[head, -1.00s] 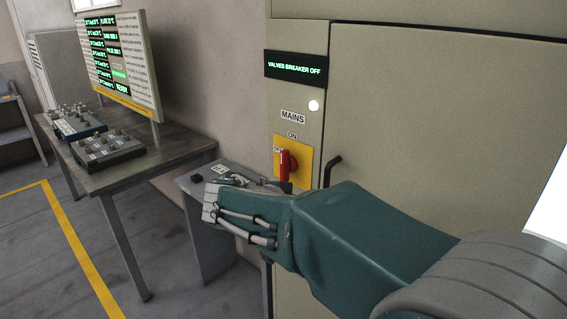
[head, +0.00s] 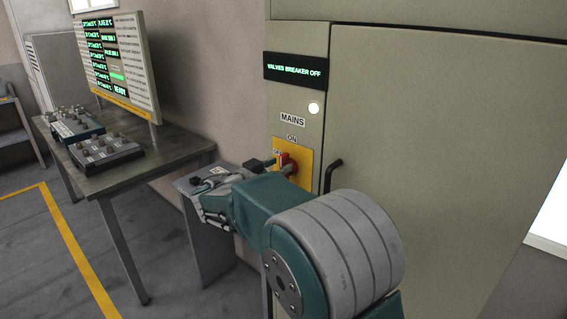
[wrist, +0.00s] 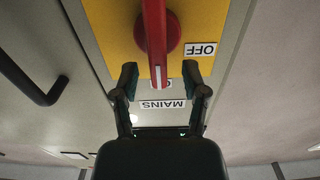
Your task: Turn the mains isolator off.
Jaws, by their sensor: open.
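The mains isolator is a red handle (head: 285,159) on a yellow plate (head: 305,160) on the cabinet front. It also shows in the wrist view, upside down, as a long red handle (wrist: 154,35) on a round red boss. The white mark at its tip points toward the mostly covered ON label, with the OFF label (wrist: 201,49) off to one side. My gripper (head: 279,167) is at the isolator. In the wrist view my gripper (wrist: 160,78) is open, one finger on each side of the handle tip, with visible gaps.
A black door handle (head: 333,174) sticks out right of the isolator. A display (head: 295,68) above reads VALVES BREAKER OFF, with a lit white lamp (head: 314,108) below it. A grey pedestal (head: 205,235) stands behind my gripper. A table (head: 150,172) with control boxes is at left.

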